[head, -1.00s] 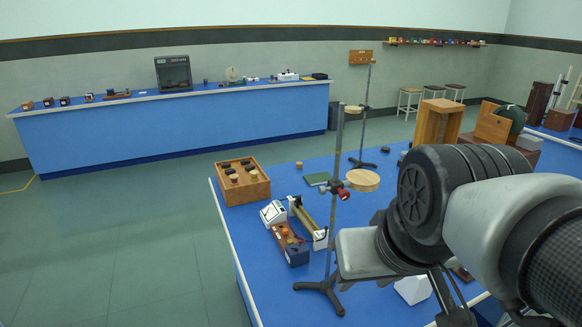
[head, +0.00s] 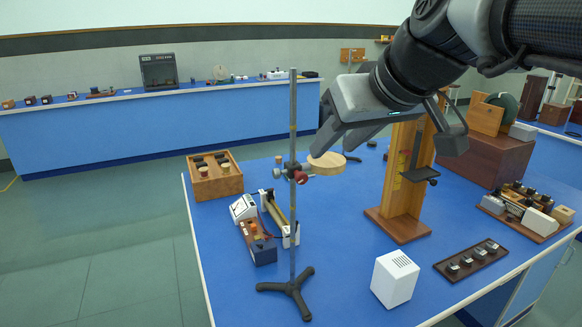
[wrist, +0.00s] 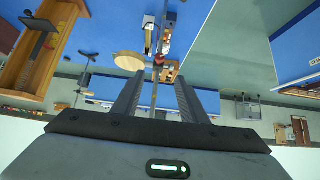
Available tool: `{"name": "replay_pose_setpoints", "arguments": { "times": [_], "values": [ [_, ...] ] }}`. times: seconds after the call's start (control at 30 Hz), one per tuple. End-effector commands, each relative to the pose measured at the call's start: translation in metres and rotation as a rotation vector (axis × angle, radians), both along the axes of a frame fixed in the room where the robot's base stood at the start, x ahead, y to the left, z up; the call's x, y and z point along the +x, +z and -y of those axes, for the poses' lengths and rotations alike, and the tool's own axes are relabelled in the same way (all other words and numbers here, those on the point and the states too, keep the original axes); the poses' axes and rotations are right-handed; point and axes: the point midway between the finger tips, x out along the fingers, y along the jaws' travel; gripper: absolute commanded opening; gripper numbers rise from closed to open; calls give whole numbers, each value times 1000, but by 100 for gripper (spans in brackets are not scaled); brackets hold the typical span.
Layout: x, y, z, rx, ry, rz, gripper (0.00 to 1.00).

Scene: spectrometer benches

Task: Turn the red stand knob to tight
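The red stand knob (head: 301,177) sits on the clamp of a thin upright metal rod (head: 293,120) with a dark three-legged base (head: 290,288). A round wooden disc (head: 327,163) is held out to the right of the clamp. My gripper (head: 332,148) is above and right of the knob, near the disc, in the head view. In the wrist view my gripper (wrist: 158,78) is open and empty, with the red knob (wrist: 159,60) showing beyond and between its fingertips. I see no contact. The knob's turn position cannot be told.
A tall wooden frame (head: 401,185) stands right of the stand. A white box (head: 395,279) and a dark tray (head: 472,260) are at the front right. A wooden crate (head: 215,187) and a white meter (head: 243,207) are left. The blue bench is clear around the base's front.

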Motion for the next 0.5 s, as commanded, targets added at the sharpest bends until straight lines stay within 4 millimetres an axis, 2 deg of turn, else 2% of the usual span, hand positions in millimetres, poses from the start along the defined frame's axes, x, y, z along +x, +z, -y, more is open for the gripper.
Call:
{"name": "replay_pose_setpoints", "arguments": {
  "times": [0.03,0.5],
  "values": [
    [6,-9,-3,0,1,-5,39],
    [72,-82,-30,0,-1,-6,39]
  ]
}}
